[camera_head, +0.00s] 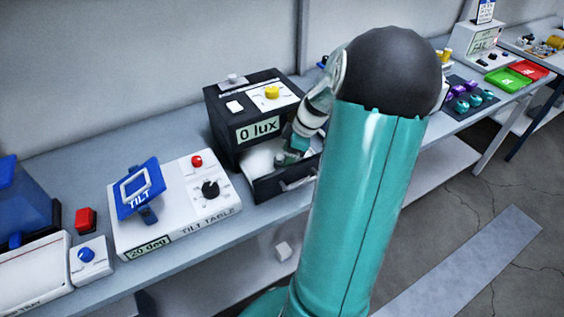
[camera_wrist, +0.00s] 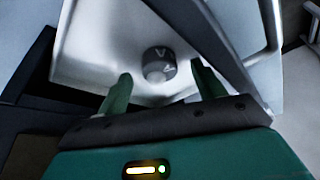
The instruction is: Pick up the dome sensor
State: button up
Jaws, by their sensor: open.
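In the wrist view, the dome sensor (camera_wrist: 161,56) is a small dark grey cylinder with light markings and a pale rounded end. It rests on the white floor of an open drawer (camera_wrist: 92,58). My gripper (camera_wrist: 163,78) is open, its two green fingers apart, with the sensor in line with the gap between the fingertips. I cannot tell how far the fingertips are from it. In the head view, my gripper (camera_head: 287,157) is over the open drawer (camera_head: 285,185) of the black box marked 0 lux (camera_head: 225,148). I cannot make out the sensor there.
The drawer walls and front handle (camera_head: 300,182) are close around my gripper. A white tilt table (camera_head: 175,215) with a blue tilt plate stands to the left. Purple and teal pieces (camera_head: 470,98) and green and red trays (camera_head: 507,80) are at the far right.

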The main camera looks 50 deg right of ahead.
jog(key=shift+w+a+f, duration=0.25)
jog(key=shift+w+f, duration=0.3)
jog(key=shift+f, duration=0.15)
jog(key=shift+s, duration=0.2)
jog(key=shift+w+f, duration=0.1)
jog(key=shift+w, duration=0.05)
jog(key=c, duration=1.1)
